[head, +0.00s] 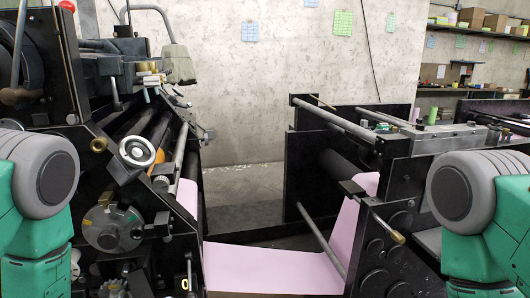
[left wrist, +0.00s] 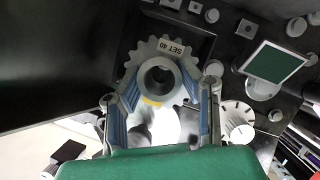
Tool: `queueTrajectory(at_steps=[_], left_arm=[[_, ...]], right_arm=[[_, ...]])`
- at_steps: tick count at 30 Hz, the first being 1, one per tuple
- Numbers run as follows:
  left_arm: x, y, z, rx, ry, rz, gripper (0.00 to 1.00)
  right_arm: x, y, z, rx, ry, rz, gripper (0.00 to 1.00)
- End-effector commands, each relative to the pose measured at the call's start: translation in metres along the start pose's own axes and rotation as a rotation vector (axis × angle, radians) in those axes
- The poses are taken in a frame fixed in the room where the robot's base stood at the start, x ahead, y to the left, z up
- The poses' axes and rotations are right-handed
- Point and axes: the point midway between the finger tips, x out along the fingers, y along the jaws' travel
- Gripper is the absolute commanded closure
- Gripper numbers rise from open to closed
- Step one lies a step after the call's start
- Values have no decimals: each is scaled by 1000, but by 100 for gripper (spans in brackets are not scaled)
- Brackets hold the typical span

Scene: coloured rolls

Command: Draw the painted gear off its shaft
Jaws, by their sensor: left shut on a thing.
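The grey toothed gear (left wrist: 142,72) is in the left wrist view, with a "SET 40" label on its upper rim and a yellow paint mark at its lower edge. My left gripper (left wrist: 160,88) is shut on it, one blue-padded finger on each side. The gear's round bore faces the camera and is dark inside; I cannot tell whether a shaft is in it. In the head view my left gripper is not visible, only my green arm at the left edge. My right gripper is in neither view.
A black-framed machine (head: 95,170) fills the left, with a round grey plate (head: 108,236) on its side. A pink web (head: 265,268) runs to a second black unit (head: 400,240) at right. A white knob (left wrist: 238,118) and a green panel (left wrist: 274,62) are near the gear.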

Motion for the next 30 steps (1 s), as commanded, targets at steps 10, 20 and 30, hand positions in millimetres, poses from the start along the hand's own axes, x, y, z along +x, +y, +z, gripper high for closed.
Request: queueTrajectory(at_steps=[10,20,30], left_arm=[[-28,6,1,0,-1,-1,100],[-54,11,2,0,-1,-1,100],[-77,15,4,-1,0,-1,100]], right_arm=[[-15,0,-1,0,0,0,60],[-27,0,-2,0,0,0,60],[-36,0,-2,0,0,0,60]])
